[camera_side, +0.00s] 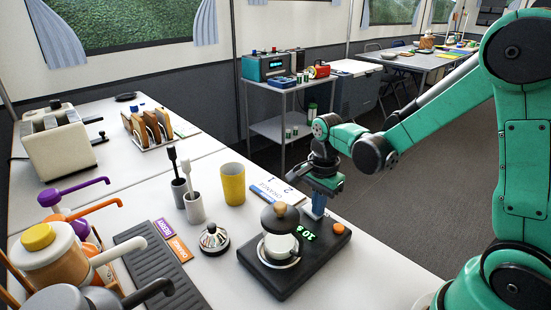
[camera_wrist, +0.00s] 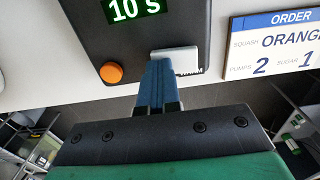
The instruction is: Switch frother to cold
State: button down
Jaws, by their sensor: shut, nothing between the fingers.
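The frother has a black base (camera_side: 283,285) with a glass jug (camera_side: 280,246) under a dark lid with a wooden knob. Its green display (camera_side: 308,233) reads "10 S" in the wrist view (camera_wrist: 133,8). An orange button (camera_side: 338,228) sits at a base corner; it also shows in the wrist view (camera_wrist: 111,72). My gripper (camera_side: 318,214) is shut and empty, pointing down. In the wrist view its blue fingertips (camera_wrist: 159,66) overlap the switch; I cannot tell if they touch it.
An order card (camera_wrist: 275,45) lies beside the base. Pump bottles (camera_side: 50,255) fill the front left. The counter right of the base is clear.

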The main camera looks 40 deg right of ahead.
jog(key=shift+r, duration=1.1)
notch_tip(320, 180, up, 10)
dwell(3.5)
dwell(0.3)
jog(key=n+t, duration=0.7)
jog(key=n, duration=1.1)
send_over(316, 241)
notch_tip(316, 241, down, 2)
jog(key=shift+a+f, duration=0.1)
jog(key=shift+f, duration=0.05)
